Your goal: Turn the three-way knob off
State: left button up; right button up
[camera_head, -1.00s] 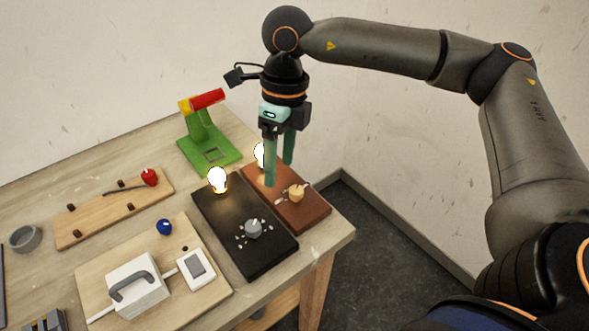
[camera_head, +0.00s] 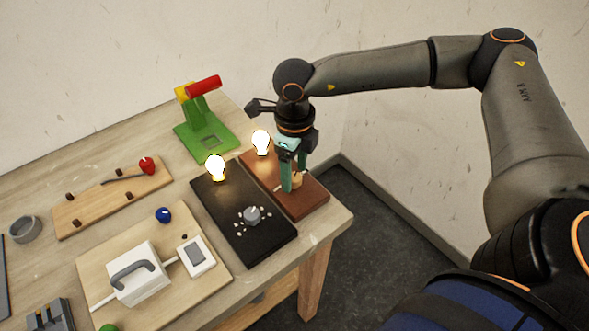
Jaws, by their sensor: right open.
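A red-brown board (camera_head: 305,206) carries a lit bulb (camera_head: 261,142) and a small tan knob (camera_head: 297,181), partly hidden by my gripper. My right gripper (camera_head: 293,180) is open and points down, its green fingers low over the board, at the tan knob. I cannot tell whether they touch it. Beside it, a black board (camera_head: 225,215) carries another lit bulb (camera_head: 215,167) and a grey knob (camera_head: 252,215) ringed by several pale marks. The pictures do not settle which of the two is the three-way knob. My left gripper is out of view.
A green stand with a red-handled lever (camera_head: 205,140) is at the back. A wooden board with a red knob (camera_head: 146,165) lies left. A light board with a white box switch (camera_head: 138,272) and a blue knob (camera_head: 163,215) is in front. The table edge is close at right.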

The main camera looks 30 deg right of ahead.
jog(key=shift+f, duration=0.3)
grip_shut()
dwell(0.5)
